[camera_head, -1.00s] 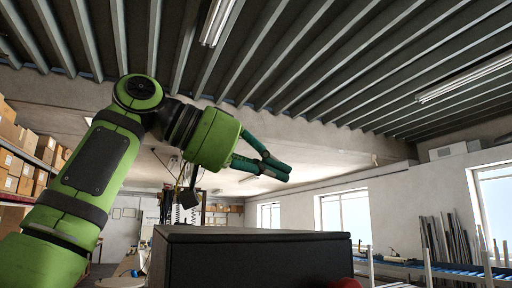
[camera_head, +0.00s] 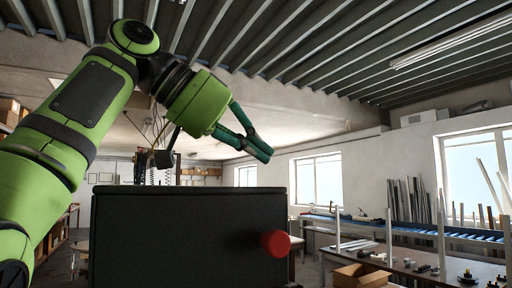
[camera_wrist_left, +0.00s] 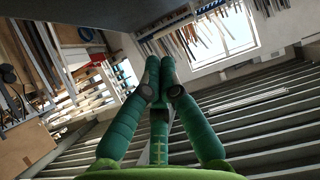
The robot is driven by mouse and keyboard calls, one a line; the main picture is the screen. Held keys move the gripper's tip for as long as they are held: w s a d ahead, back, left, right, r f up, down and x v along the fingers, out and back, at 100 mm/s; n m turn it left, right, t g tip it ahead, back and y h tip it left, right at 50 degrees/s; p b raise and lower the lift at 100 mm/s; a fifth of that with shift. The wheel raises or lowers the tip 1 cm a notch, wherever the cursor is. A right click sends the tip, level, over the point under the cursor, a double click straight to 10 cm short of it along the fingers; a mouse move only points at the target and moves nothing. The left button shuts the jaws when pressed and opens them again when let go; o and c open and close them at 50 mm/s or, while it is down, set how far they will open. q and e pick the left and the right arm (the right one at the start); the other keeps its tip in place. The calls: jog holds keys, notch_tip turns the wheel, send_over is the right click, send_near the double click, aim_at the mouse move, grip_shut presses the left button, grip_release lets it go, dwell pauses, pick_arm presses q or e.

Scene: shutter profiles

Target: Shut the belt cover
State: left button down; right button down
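A large dark box-shaped cover (camera_head: 180,240) stands in front of me in the head view, with a red round knob (camera_head: 275,243) on its face. Its top edge looks level, and its lower part runs out of the picture. I cannot tell from here whether it is the belt cover or how far open it is. My left gripper (camera_head: 258,150) is in the air above the cover's right part, apart from it. Its green fingers come together at the tips in the left wrist view (camera_wrist_left: 160,75), with nothing between them. My right gripper is not in view.
A blue-topped roller bench (camera_head: 400,229) and a table with small parts (camera_head: 455,272) stand at the right. A brown open carton (camera_head: 360,276) is at the lower right. Long profiles (camera_head: 410,205) lean on the wall. Space around my left gripper looks free.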

pick_arm(q)
jog(key=shift+a, duration=0.15)
jog(key=shift+s+a+r, duration=0.15)
jog(key=shift+a+r, duration=0.15)
jog(key=shift+a, duration=0.05)
jog(key=shift+s+a, duration=0.35)
jog(key=shift+s, duration=0.05)
jog(key=s+a, duration=0.1)
jog(key=a, duration=0.2)
jog(key=s+a, duration=0.2)
jog(key=a, duration=0.1)
jog(key=s+a, duration=0.2)
jog(key=a, duration=0.2)
jog(key=shift+s, duration=0.15)
jog(key=shift+d, duration=0.15)
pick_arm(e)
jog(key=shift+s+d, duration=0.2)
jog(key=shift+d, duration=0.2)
